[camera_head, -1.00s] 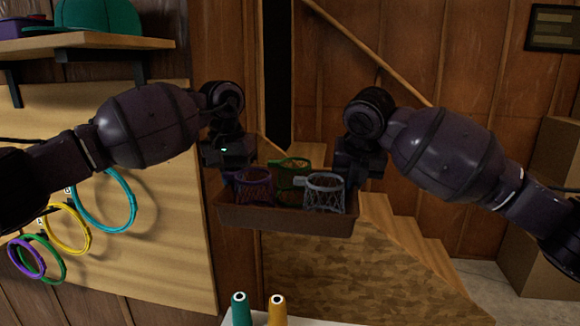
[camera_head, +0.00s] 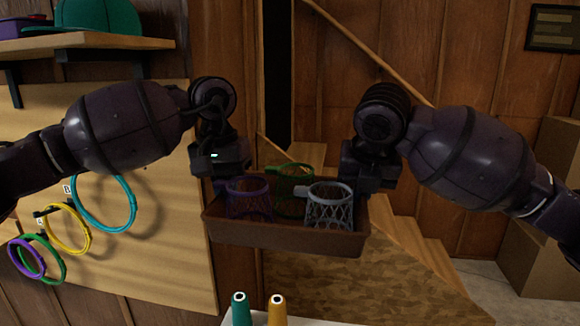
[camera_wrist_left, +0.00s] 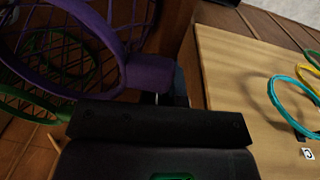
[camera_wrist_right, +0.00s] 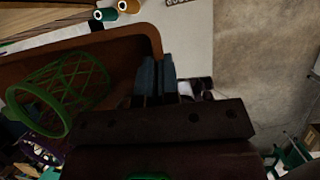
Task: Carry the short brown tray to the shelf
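The short brown tray (camera_head: 285,238) hangs in the air, roughly level, in the middle of the head view. It holds a purple net basket (camera_head: 248,200), a green one (camera_head: 293,180) and a pale grey one (camera_head: 329,207). My left gripper (camera_head: 219,180) is shut on the tray's left end. In the left wrist view its fingers (camera_wrist_left: 172,85) are partly hidden by the purple basket's tab. My right gripper (camera_head: 367,183) is shut on the right end; its fingers (camera_wrist_right: 160,80) close at the tray wall in the right wrist view. The wooden shelf (camera_head: 100,41) is at upper left.
A teal cap (camera_head: 100,17) and a purple item (camera_head: 24,27) occupy the shelf. Coloured rings hang on the pegboard (camera_head: 165,200) below it. Thread cones (camera_head: 240,308) stand on a white surface below the tray. Wooden stairs (camera_head: 400,260) rise behind.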

